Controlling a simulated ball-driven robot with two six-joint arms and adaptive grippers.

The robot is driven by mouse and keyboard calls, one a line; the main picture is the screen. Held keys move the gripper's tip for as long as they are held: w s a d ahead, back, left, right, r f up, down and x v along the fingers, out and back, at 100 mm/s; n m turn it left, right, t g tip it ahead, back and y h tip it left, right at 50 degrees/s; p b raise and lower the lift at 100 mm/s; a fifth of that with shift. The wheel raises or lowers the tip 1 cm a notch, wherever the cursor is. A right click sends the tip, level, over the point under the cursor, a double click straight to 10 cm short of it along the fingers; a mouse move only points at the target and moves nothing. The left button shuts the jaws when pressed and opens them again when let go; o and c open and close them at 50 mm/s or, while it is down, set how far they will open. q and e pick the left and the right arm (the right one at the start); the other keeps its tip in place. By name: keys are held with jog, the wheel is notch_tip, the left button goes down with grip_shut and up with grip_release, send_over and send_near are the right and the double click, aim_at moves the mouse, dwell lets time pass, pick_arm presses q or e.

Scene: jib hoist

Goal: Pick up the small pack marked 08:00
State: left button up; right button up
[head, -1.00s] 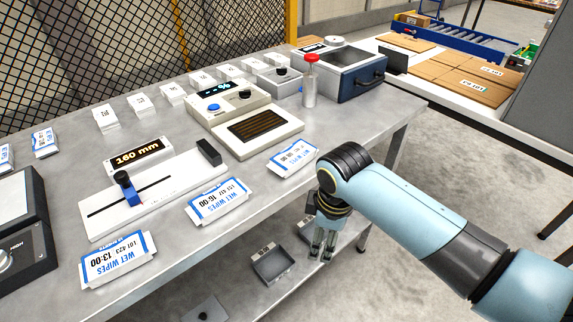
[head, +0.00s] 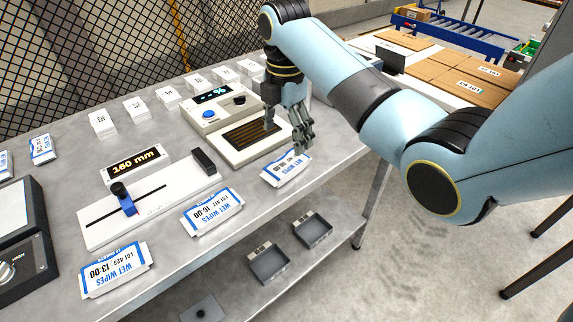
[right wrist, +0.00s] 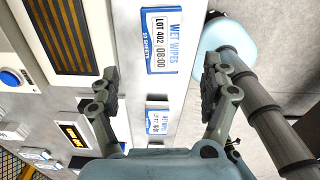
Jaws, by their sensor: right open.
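The small white and blue wet wipes pack marked 08:00 (right wrist: 160,40) lies flat on the grey table, its print readable in the right wrist view. In the head view this pack (head: 284,172) lies near the table's front edge, partly covered by a finger. My right gripper (head: 286,138) is open and empty, pointing down above the pack's far side. In the right wrist view the open fingers (right wrist: 161,72) stand apart, with the 08:00 pack ahead of and between them. My left gripper is not in view.
Packs marked 16:00 (head: 213,212) and 13:00 (head: 115,270) lie along the front edge. A device with a dark slotted plate (head: 248,138) stands close behind the 08:00 pack. A slider unit marked 160 mm (head: 150,205) is farther left. Grey trays (head: 268,264) sit on the lower shelf.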

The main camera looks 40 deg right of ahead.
aim_at(288, 161)
jog(key=f, duration=0.8)
jog(key=shift+d+f+p, duration=0.3)
jog(key=shift+f, duration=0.05)
jog(key=shift+s, duration=0.1)
jog(key=shift+c, duration=0.2)
jog(key=c, duration=1.2)
jog(key=shift+c, duration=0.2)
jog(key=shift+r, duration=0.15)
